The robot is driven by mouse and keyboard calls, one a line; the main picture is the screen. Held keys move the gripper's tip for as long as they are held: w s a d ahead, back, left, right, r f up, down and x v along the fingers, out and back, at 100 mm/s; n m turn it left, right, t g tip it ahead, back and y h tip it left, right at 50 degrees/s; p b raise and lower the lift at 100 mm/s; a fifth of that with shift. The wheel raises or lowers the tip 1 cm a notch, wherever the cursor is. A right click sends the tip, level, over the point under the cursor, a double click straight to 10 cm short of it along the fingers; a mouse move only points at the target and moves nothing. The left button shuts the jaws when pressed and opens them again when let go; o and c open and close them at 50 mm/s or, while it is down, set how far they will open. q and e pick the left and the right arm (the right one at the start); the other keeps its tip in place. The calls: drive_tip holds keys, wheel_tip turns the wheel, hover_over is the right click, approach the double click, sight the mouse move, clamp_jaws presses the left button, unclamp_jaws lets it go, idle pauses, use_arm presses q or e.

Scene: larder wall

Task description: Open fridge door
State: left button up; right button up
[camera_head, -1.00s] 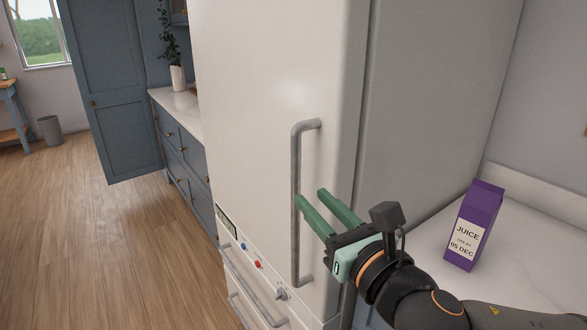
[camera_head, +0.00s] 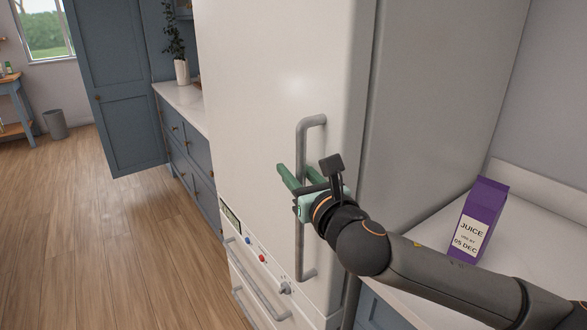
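The white fridge door (camera_head: 265,80) is shut and flush with the fridge body. Its long grey vertical handle (camera_head: 301,145) stands out near the door's right edge. My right gripper (camera_head: 295,170) is at the handle's middle, with its green fingers pointing toward the door. The fingers are apart, and the handle appears to run between them. The gripper body hides part of the handle, so contact cannot be made out. My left gripper is not in view.
A lower drawer with a grey bar handle (camera_head: 258,292) sits under a panel with knobs. A purple juice carton (camera_head: 478,220) stands on the white counter (camera_head: 522,240) at right. Blue cabinets (camera_head: 118,95) stand at left. The wooden floor (camera_head: 110,250) is clear.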

drive_tip(key=shift+w+a, duration=0.15)
drive_tip(key=shift+w, duration=0.15)
clamp_jaws()
idle(1.4)
